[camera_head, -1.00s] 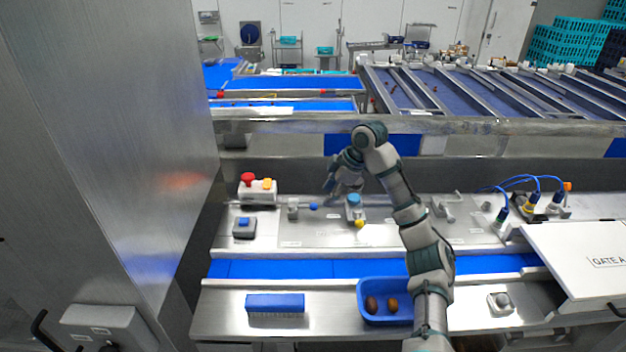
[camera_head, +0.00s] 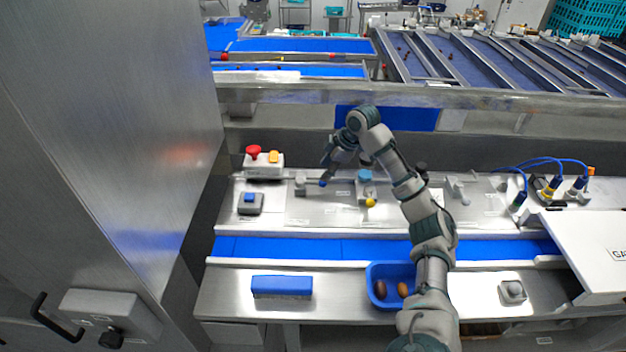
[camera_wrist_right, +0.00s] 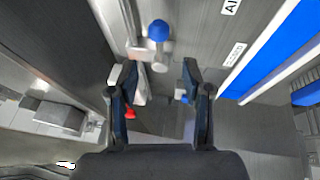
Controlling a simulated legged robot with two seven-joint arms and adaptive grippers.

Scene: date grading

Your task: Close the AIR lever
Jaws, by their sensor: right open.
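A small lever with a blue ball knob (camera_head: 323,183) sticks out to the right from a grey mount (camera_head: 300,185) on the steel panel. A blue ball knob (camera_wrist_right: 158,30) shows in the right wrist view, beside a partly cut-off label starting "AI" (camera_wrist_right: 230,6). A second fitting has a blue cap (camera_head: 365,175) and a yellow ball (camera_head: 370,202). My right gripper (camera_head: 328,168) is by the blue-knobbed lever; contact cannot be told. In the wrist view the right gripper (camera_wrist_right: 157,78) is open, with nothing clearly held between its fingers. My left gripper is out of view.
A red and yellow button box (camera_head: 264,165) and a blue button (camera_head: 250,202) stand to the left. A blue belt (camera_head: 300,248), blue block (camera_head: 282,286) and blue tray (camera_head: 374,302) are nearer. A steel cabinet (camera_head: 110,150) fills the left.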

